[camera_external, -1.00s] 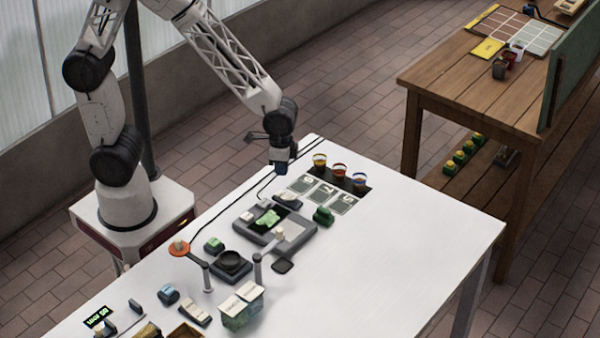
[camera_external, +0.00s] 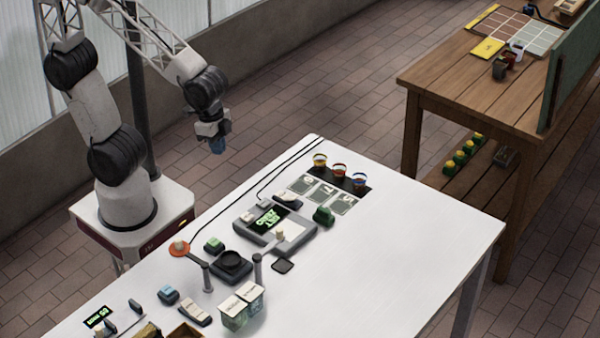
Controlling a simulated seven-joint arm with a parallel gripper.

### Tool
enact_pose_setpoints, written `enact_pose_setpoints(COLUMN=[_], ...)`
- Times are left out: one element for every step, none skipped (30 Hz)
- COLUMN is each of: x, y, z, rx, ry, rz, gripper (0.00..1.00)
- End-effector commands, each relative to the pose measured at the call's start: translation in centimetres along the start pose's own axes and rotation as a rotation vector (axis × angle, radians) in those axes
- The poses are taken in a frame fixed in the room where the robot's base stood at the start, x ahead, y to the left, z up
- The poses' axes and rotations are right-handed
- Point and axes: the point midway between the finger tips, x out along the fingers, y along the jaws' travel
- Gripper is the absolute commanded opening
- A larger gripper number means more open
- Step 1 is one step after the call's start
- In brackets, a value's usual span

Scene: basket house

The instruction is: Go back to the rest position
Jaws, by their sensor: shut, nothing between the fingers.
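My gripper (camera_external: 217,146) hangs in the air to the left of the white table (camera_external: 400,240), beyond its far left edge and above the floor. Its fingers point down and look closed, with nothing between them. The arm is folded back towards its white base. No object touches the gripper.
A grey device with a screen (camera_external: 276,230) stands mid-table, with a green object (camera_external: 323,215) beside it. Small cups (camera_external: 340,171) stand at the far end. Boxes (camera_external: 241,305), posts and small items fill the near part. The table's right side is clear. A wooden bench (camera_external: 450,90) stands behind.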

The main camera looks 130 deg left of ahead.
Motion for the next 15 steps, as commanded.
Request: enact_pose_setpoints(x=[-1.0, -1.5, -2.2, -2.6, -3.1, -3.7, -4.1, -4.5, -4.9, -5.2, -5.5, -5.8, -6.0, -6.2, -6.4], y=[1.0, 1.5, 2.1, 2.6, 3.0, 3.6, 3.9, 4.3, 4.7, 5.0, 5.2, 5.5, 5.7, 5.8, 6.0], z=[0.9, 1.5, 2.2, 2.8, 3.4, 4.1, 4.7, 5.3, 6.0, 6.5, 6.9, 7.5, 7.9, 8.2, 8.6], rx=[0.025, 0.037, 0.055, 0.067, 0.08, 0.097, 0.109, 0.121, 0.135, 0.145, 0.154, 0.165, 0.173, 0.179, 0.186], ry=[0.014, 0.019, 0.026, 0.031, 0.038, 0.045, 0.049, 0.054, 0.06, 0.065, 0.069, 0.072, 0.075, 0.078, 0.082], rz=[0.004, 0.006, 0.009, 0.012, 0.014, 0.018, 0.02, 0.023, 0.026, 0.028, 0.03, 0.033, 0.034, 0.036, 0.038], gripper=[0.0, 0.0, 0.0, 0.0, 0.0, 0.0, 0.0, 0.0, 0.0, 0.0, 0.0, 0.0, 0.0, 0.0, 0.0])
